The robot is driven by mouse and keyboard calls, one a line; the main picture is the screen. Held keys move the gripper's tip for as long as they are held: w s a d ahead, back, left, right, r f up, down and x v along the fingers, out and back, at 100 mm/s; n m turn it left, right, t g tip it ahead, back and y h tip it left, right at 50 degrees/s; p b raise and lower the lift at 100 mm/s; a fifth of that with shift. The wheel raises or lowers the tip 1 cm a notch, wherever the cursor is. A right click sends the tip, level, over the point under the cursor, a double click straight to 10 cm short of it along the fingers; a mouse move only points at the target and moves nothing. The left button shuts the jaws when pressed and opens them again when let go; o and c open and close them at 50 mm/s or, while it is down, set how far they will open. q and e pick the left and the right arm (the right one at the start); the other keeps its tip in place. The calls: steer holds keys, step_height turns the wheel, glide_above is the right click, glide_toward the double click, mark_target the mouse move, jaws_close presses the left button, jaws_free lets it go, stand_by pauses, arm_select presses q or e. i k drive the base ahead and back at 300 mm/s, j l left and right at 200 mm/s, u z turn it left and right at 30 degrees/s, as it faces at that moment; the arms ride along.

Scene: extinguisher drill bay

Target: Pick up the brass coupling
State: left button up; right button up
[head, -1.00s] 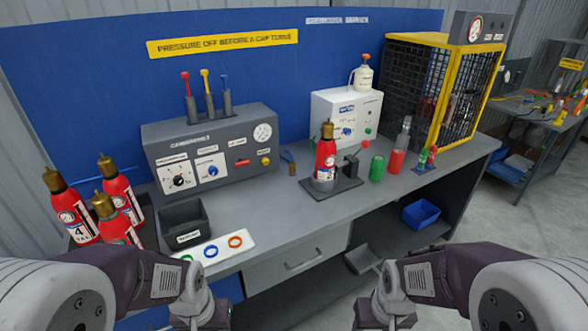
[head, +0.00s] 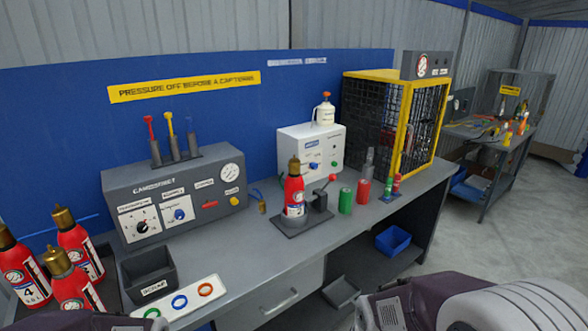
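A small brass-coloured piece (head: 262,207) stands on the grey bench just right of the grey test panel, with a thin blue strand at its top. It is too small to tell for certain that it is the brass coupling. Brass-coloured heads also top the red extinguisher (head: 294,197) in the bench stand and several red extinguishers (head: 79,245) at the left. Both my grippers are out of the picture; only parts of my arms show along the bottom edge.
The grey test panel (head: 178,198) stands behind the bench's left part. A dark open bin (head: 149,277) and a white tray with coloured rings (head: 188,303) lie in front. Green (head: 346,201) and red cylinders (head: 364,190) stand right of the extinguisher stand. A yellow-framed cage (head: 404,114) is at the back right.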

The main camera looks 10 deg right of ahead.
mark_target(262, 202)
steer(key=i+l+z, duration=0.2)
steer(key=i+z, duration=0.15)
steer(key=i, duration=0.3)
steer(key=i+z, duration=0.35)
steer(key=i, duration=0.25)
